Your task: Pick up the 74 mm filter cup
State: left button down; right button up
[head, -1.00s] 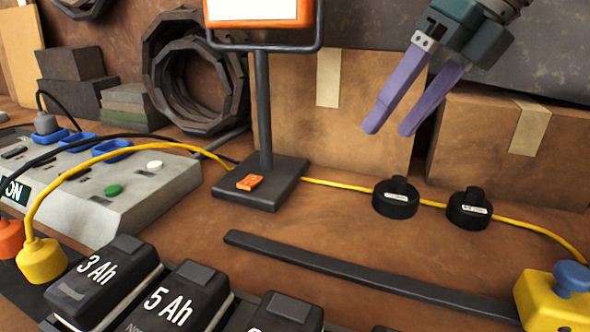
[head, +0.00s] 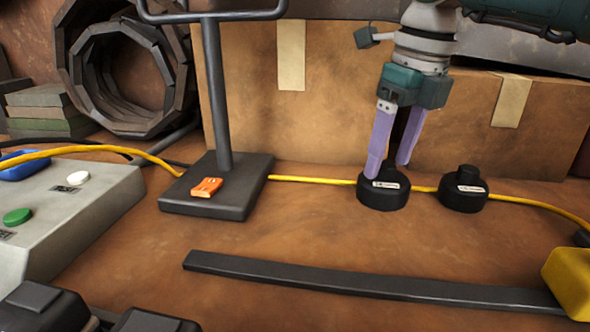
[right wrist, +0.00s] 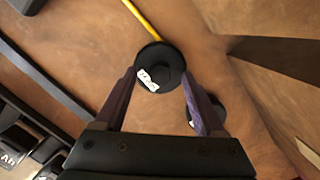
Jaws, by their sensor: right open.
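Two black filter cups with knobs on top and white labels stand on the brown bench; the label print is too small to read. The left cup (head: 384,190) has my right gripper (head: 389,166) over it, open, with its purple fingers on either side of the knob. In the right wrist view this cup (right wrist: 158,66) lies between the open fingertips, ungripped. Whether the fingers touch it I cannot tell. The right cup (head: 463,190) stands apart; in the right wrist view a finger partly hides it. My left gripper is out of view.
A yellow cable (head: 312,180) runs behind the cups. Cardboard boxes (head: 340,105) stand behind. A stand with a dark base (head: 235,205) and orange clip (head: 206,187) is to the left. A dark bar (head: 330,279) lies in front, with clear bench between it and the cups.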

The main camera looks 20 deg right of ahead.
jog(key=shift+f, duration=0.35)
jog(key=shift+w, duration=0.1)
jog(key=shift+c, duration=0.4)
grip_shut()
dwell(0.7)
